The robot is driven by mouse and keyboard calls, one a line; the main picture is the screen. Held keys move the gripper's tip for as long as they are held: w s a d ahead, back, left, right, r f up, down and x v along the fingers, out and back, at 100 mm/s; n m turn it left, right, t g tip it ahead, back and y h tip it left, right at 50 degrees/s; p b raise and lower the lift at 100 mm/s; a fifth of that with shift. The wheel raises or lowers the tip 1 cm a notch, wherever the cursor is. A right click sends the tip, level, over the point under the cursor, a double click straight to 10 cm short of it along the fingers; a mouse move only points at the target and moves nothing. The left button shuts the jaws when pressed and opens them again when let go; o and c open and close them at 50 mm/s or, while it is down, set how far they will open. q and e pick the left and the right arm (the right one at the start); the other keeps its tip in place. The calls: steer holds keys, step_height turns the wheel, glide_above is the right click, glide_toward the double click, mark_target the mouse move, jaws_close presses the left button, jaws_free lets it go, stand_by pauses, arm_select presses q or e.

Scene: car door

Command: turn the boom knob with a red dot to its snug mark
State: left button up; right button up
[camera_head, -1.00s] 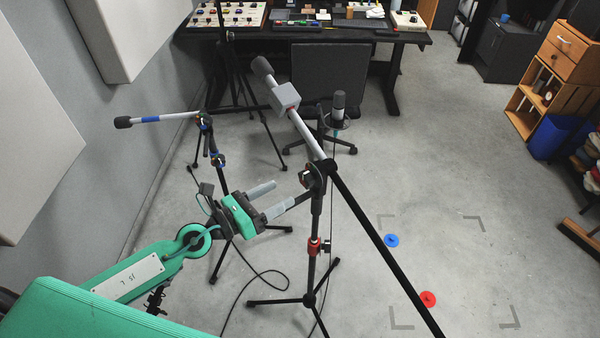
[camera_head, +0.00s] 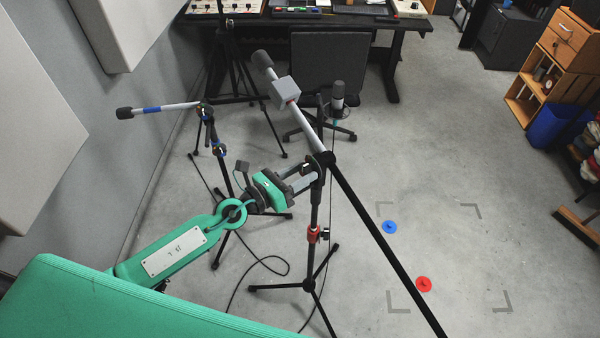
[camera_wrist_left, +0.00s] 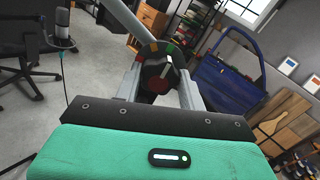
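The boom knob (camera_wrist_left: 157,72) is dark and round, on the black mic stand (camera_head: 316,205) that carries the thick grey boom (camera_head: 305,120). In the left wrist view a reddish spot shows on the knob's lower face, and orange, red and green marks lie around its upper rim. I cannot tell which mark is the snug one. My left gripper (camera_head: 311,172) has one grey finger on each side of the knob, close against it; in the wrist view (camera_wrist_left: 160,80) the knob fills the gap. In the head view the fingers and clamp hide the knob.
A second stand with a blue-banded boom (camera_head: 165,108) stands to the left. A microphone (camera_head: 338,98) and an office chair (camera_head: 325,75) are behind the stand. Blue (camera_head: 390,227) and red (camera_head: 424,284) floor discs lie right. Cables run along the floor.

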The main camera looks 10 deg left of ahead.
arm_select(q)
steer(key=shift+c, duration=1.4)
steer(key=shift+n, duration=0.3)
steer(key=n+p, duration=0.1)
steer(key=n, duration=0.1)
steer(key=shift+r+n, duration=0.1)
steer(key=shift+n, duration=0.2)
steer(key=shift+n+p, duration=0.45)
steer(key=shift+n, duration=0.75)
steer(key=shift+n+p, duration=0.4)
steer(key=shift+n, duration=0.7)
steer(key=o, duration=1)
steer(key=shift+c, duration=0.2)
